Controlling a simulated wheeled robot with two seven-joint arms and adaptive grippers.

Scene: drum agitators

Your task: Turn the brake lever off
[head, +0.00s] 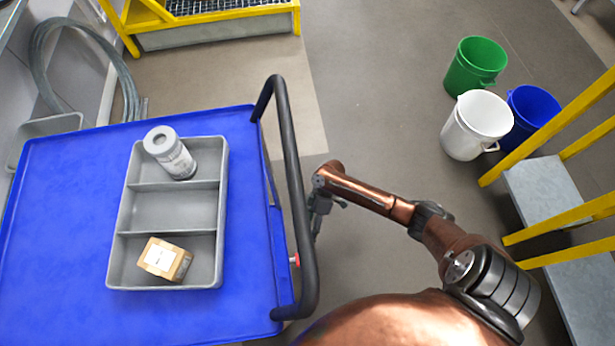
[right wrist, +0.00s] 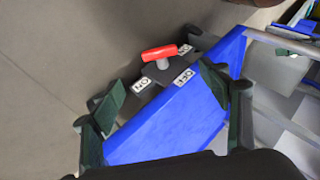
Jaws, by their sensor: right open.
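The red brake lever (right wrist: 158,53) stands on a dark plate at the end of the blue cart in the right wrist view. Its red bar lies crosswise on a pale stem. An ON label (right wrist: 142,85) is below left of it and an OFF label (right wrist: 184,76) is below right. In the head view only a small red bit of the lever (head: 295,260) shows beside the black handle. My right gripper (head: 320,205) is outside the handle; in its wrist view its fingers (right wrist: 160,95) are spread, with the lever beyond them, apart. My left gripper is not in view.
The blue cart (head: 70,220) carries a grey tray (head: 124,215) with a white bottle (head: 170,153) and a small carton (head: 165,260). The black handle (head: 290,180) rises between cart and gripper. Buckets (head: 478,122) and yellow-railed steps (head: 545,188) stand right. Floor between is clear.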

